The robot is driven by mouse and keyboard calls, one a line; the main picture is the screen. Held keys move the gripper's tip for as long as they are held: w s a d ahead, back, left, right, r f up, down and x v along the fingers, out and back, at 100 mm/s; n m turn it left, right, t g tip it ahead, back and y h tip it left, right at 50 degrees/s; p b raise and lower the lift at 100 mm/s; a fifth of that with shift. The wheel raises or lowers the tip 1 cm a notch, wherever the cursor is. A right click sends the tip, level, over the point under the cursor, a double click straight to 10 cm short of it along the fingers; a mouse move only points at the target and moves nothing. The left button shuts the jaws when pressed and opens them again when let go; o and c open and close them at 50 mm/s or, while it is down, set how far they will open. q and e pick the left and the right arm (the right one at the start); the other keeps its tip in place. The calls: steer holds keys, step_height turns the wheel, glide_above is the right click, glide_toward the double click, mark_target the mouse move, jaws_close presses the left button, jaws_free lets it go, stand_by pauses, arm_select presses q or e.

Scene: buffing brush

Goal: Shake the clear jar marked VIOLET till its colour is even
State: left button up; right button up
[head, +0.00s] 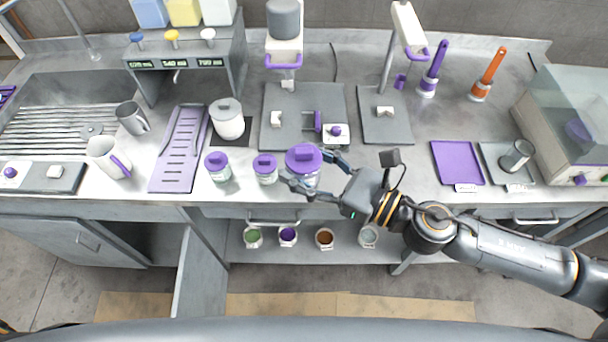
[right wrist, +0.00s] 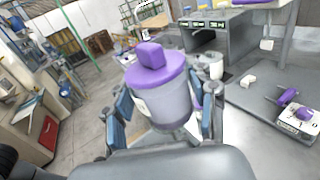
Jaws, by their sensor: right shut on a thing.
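My right gripper (head: 311,174) is shut on a clear jar (head: 303,163) with a purple lid, near the front edge of the counter. In the right wrist view the jar (right wrist: 168,108) sits between the two fingers (right wrist: 165,115), slightly tilted in the picture. Its contents look pale greyish lilac; I cannot tell if the colour is even. Part of a white label shows at its side, but I cannot read it. Two smaller jars with purple lids, one (head: 265,169) beside it and one (head: 218,167) further left, stand on the counter. My left gripper is not in view.
A white lidded pot (head: 227,120) and a purple slotted tray (head: 179,150) stand to the left. Grey stands (head: 291,134) are behind the jar. A purple mat (head: 456,163) lies to the right. Several open jars (head: 288,236) stand on the shelf below.

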mark_target(305, 151)
step_height(305, 151, up, 5)
steer(key=shift+s+d+f, duration=0.1)
steer(key=shift+f, duration=0.05)
step_height(305, 151, down, 6)
steer(key=shift+r, duration=0.1)
steer(key=shift+f, duration=0.3)
steer(key=shift+r, duration=3.2)
step_height(305, 151, down, 6)
steer(key=shift+f, duration=0.2)
steer(key=shift+r, duration=0.15)
